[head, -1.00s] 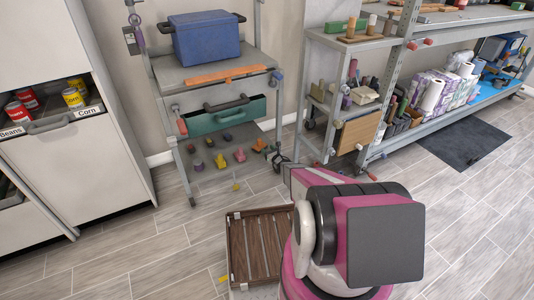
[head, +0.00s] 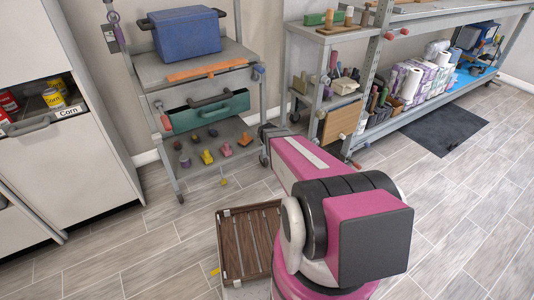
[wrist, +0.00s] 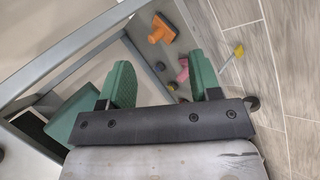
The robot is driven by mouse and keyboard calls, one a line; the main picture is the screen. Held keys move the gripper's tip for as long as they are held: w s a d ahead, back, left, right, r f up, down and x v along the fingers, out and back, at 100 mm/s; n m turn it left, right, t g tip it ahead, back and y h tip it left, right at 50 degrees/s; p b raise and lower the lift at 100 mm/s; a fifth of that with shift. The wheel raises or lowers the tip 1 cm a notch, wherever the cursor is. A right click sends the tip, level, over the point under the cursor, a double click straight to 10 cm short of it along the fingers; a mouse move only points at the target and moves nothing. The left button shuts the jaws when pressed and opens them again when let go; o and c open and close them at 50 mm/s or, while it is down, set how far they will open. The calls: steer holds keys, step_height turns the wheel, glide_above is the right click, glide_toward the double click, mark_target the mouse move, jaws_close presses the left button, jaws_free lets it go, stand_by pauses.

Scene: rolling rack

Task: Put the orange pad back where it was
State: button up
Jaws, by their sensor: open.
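A small orange piece (head: 245,139) sits at the right end of the rack's bottom shelf. In the wrist view an orange T-shaped piece (wrist: 160,32) lies on the grey shelf beyond my fingers. A longer flat orange strip (head: 206,72) lies along the front of the upper shelf; I cannot tell for sure which is the pad. My gripper (wrist: 160,82) is open and empty, its two green fingers apart, with the orange T-shaped piece ahead of the gap. In the head view my arm hides most of the gripper near the rack's right post.
Pink (head: 226,150), yellow (head: 207,157) and purple (head: 185,162) pieces share the bottom shelf. A teal case (head: 205,110) hangs above them; a blue bin (head: 185,36) stands on top. A slatted wooden crate (head: 232,248) is on the floor. A shelf unit (head: 316,90) stands close right.

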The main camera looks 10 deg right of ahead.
steer(key=s+a+r+m+g, duration=0.2)
steer(key=s+r+m+g, duration=0.1)
steer(key=s, duration=0.5)
steer(key=s+a+r+m+g+y, duration=0.1)
steer(key=s+r+m+g, duration=0.1)
steer(key=s+r+m, duration=0.3)
steer(key=s+a+r+m+g, duration=0.2)
steer(key=s+m, duration=0.5)
steer(key=s, duration=0.5)
step_height(320, 180, up, 3)
steer(key=shift+s+a+f+g+y, duration=0.1)
steer(key=shift+s+a+g+y, duration=0.3)
steer(key=shift+g, duration=0.4)
steer(key=shift+c, duration=0.4)
